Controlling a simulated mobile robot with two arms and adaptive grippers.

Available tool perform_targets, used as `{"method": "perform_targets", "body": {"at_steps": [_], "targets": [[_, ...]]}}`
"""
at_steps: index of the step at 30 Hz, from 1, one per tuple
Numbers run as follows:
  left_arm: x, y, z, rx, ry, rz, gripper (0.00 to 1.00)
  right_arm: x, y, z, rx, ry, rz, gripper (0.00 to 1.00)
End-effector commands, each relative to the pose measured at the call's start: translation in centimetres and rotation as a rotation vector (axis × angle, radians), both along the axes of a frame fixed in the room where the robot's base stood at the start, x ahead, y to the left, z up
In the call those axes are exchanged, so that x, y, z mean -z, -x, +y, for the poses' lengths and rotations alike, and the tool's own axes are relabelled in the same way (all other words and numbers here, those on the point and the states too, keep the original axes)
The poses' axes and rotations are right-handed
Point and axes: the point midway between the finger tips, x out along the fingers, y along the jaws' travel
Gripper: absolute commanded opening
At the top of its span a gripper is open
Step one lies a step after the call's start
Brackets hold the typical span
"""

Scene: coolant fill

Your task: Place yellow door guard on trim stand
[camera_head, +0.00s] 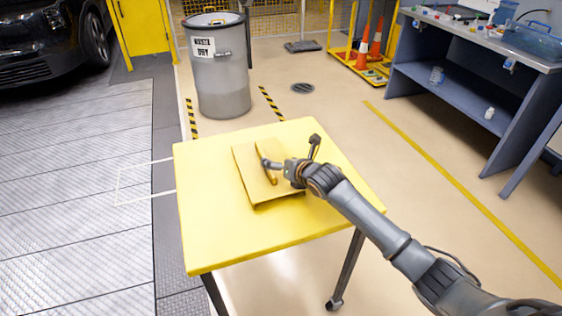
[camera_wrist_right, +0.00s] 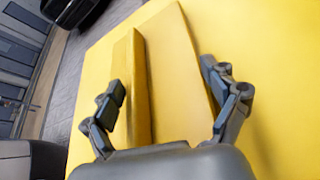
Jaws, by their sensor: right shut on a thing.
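The yellow door guard (camera_head: 258,188) is a flat panel with a raised upright strip. It lies over the middle of a yellow tabletop, which looks like the trim stand (camera_head: 215,240). My right gripper (camera_head: 290,154) is at the guard's right part. In the right wrist view the guard (camera_wrist_right: 186,80) lies between the two spread fingers of my right gripper (camera_wrist_right: 168,92), the left one against the strip. The gripper is shut on the guard. Whether the guard's underside rests fully on the top cannot be told. My left gripper is not in view.
A grey waste drum (camera_head: 222,85) stands behind the yellow top. A blue-grey workbench (camera_head: 455,85) with small items is at the right back. Orange cones (camera_head: 375,42) stand on a yellow cart. A dark car (camera_head: 45,40) is at the far left. The front of the tabletop is clear.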

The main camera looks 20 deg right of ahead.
Motion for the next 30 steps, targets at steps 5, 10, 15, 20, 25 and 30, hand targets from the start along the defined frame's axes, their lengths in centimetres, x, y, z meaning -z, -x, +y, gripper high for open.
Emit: {"method": "perform_targets", "body": {"at_steps": [5, 10, 15, 20, 25, 30], "targets": [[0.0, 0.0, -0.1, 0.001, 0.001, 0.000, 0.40, -0.1, 0.0, 0.0, 0.000, 0.000, -0.003, 0.50], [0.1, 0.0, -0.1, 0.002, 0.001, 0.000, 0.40, 0.2, 0.0, -0.1, 0.001, 0.000, -0.001, 0.90], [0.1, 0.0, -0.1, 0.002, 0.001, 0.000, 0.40, 0.2, 0.0, 0.0, 0.001, 0.000, -0.001, 1.00], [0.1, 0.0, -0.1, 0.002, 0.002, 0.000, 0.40, 0.2, 0.0, 0.0, 0.001, 0.000, -0.001, 1.00], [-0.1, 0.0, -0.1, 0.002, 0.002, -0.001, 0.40, -0.2, 0.2, -0.1, 0.001, 0.001, -0.001, 1.00], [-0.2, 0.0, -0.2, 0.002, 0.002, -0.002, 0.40, -1.0, 2.0, -0.6, -0.001, 0.004, -0.002, 1.00]]}}
